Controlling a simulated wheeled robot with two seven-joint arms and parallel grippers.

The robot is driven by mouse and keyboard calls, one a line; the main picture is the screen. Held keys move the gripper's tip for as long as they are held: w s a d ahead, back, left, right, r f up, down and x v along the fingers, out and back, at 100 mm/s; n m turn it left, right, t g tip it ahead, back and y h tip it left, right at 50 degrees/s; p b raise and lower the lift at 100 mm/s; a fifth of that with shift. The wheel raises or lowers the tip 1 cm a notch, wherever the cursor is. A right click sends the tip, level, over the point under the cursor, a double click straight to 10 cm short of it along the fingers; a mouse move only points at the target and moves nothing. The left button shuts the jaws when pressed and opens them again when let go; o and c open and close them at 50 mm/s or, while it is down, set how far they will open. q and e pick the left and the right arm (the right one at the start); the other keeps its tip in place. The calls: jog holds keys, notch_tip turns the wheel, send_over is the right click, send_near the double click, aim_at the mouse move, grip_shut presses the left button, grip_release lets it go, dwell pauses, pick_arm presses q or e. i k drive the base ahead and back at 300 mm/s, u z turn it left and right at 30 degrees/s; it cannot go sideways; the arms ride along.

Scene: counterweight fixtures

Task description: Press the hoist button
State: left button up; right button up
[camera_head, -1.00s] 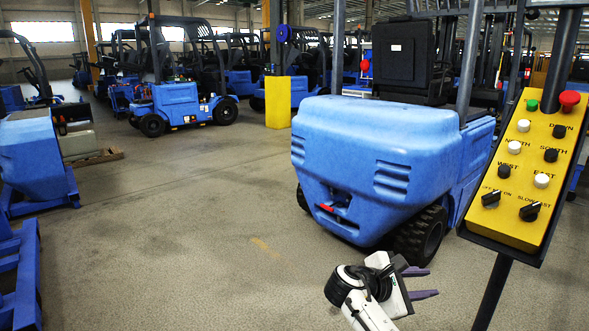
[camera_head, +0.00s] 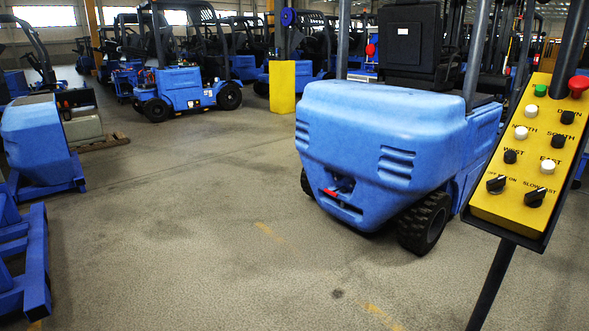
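A yellow control panel (camera_head: 515,178) in a black frame stands at the right on a dark post, tilted in the picture. It has a green button (camera_head: 540,90) and a red mushroom button (camera_head: 578,86) at the top. Below are white and black buttons, with readable labels DOWN, NORTH, SOUTH, WEST and EAST. Two black knobs sit at the bottom, a left knob (camera_head: 496,184) and a right knob (camera_head: 535,197) marked slow and fast. I can read no label saying hoist. Neither of my grippers is in view.
A blue forklift (camera_head: 375,140) stands just left of the panel, its rear towards me. A blue counterweight (camera_head: 40,140) and a blue frame (camera_head: 35,265) are at the left. A yellow pillar base (camera_head: 283,87) stands behind. The floor in the middle is clear.

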aim_at(540, 90)
jog(key=k, duration=1.35)
jog(key=z, duration=0.75)
jog(key=i, duration=1.4)
jog(key=u, duration=0.75)
